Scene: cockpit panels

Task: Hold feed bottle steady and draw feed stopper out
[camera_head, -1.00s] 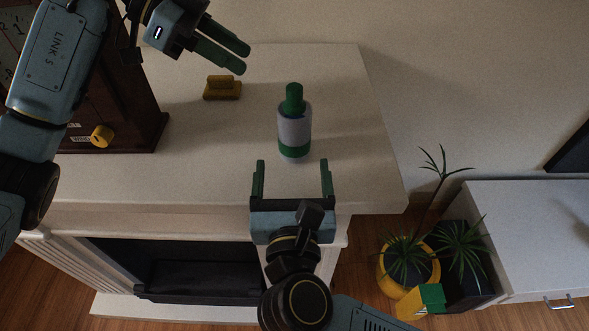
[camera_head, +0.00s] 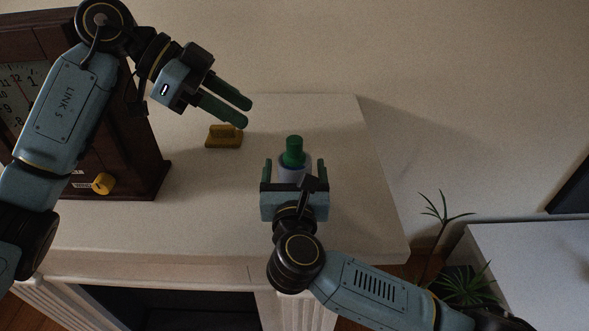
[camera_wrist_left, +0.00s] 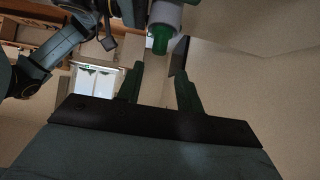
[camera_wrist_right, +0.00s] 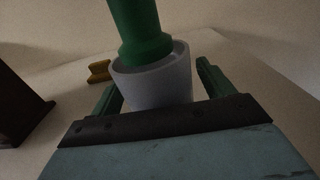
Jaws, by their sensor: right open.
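The feed bottle (camera_head: 290,172) stands on the white mantel top, with the green feed stopper (camera_head: 294,150) in its mouth. My right gripper (camera_head: 293,168) is open, its fingers on either side of the bottle. In the right wrist view the grey bottle (camera_wrist_right: 155,85) and green stopper (camera_wrist_right: 138,28) are between the open green fingers. My left gripper (camera_head: 238,112) is above and to the left of the stopper, open and empty. In the left wrist view the bottle (camera_wrist_left: 180,14) and stopper (camera_wrist_left: 160,38) are beyond the parted fingertips. The bottle's lower part is hidden by my right gripper.
A yellow block-like object (camera_head: 224,140) lies left of the bottle. A dark wooden clock (camera_head: 145,170) with a yellow knob stands at the left. Plants (camera_head: 465,285) and a white cabinet (camera_head: 530,255) are at the right. The mantel right of the bottle is clear.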

